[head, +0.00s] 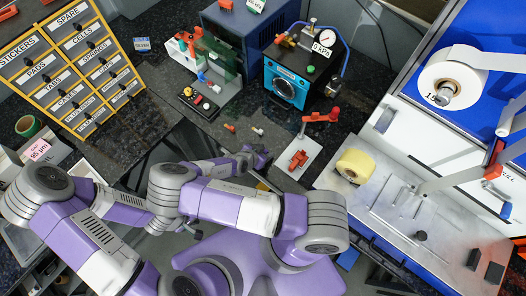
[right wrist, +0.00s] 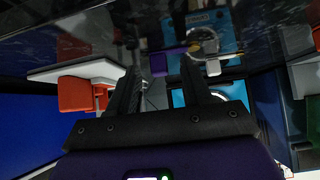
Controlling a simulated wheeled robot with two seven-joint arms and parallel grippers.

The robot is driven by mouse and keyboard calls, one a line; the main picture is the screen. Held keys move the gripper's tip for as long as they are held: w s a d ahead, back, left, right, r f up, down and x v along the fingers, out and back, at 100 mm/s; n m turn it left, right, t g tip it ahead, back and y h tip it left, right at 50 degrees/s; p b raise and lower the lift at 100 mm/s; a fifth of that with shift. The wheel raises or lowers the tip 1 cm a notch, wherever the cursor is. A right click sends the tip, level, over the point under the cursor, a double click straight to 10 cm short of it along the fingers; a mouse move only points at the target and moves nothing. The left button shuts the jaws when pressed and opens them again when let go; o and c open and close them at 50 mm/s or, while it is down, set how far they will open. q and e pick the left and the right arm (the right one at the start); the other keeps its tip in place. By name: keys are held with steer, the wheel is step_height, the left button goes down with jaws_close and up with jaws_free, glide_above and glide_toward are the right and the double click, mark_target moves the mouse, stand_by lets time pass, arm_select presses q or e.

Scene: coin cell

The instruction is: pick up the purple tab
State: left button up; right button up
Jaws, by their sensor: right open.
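A small purple block (right wrist: 168,63), which looks like the purple tab, shows in the right wrist view between and just beyond the fingertips of my right gripper, nearer the right finger. My right gripper (right wrist: 160,70) is open, and I see no contact with the block. In the head view my right gripper (head: 259,157) is low over the dark counter, left of the red toggle clamp. I cannot make out the purple tab in the head view; the gripper may hide it.
An orange piece (head: 230,128) and a pale piece (head: 258,131) lie on the counter (head: 190,135) just beyond the gripper. The red-handled clamp (head: 300,158) stands close on the right. The blue gauge unit (head: 300,75) and a control box (head: 198,103) stand behind.

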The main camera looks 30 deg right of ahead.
jaws_close()
stand_by(0.3)
steer(key=shift+r, duration=0.1)
step_height(320, 180, up, 10)
steer(key=p, duration=0.3)
steer(key=shift+p, duration=0.4)
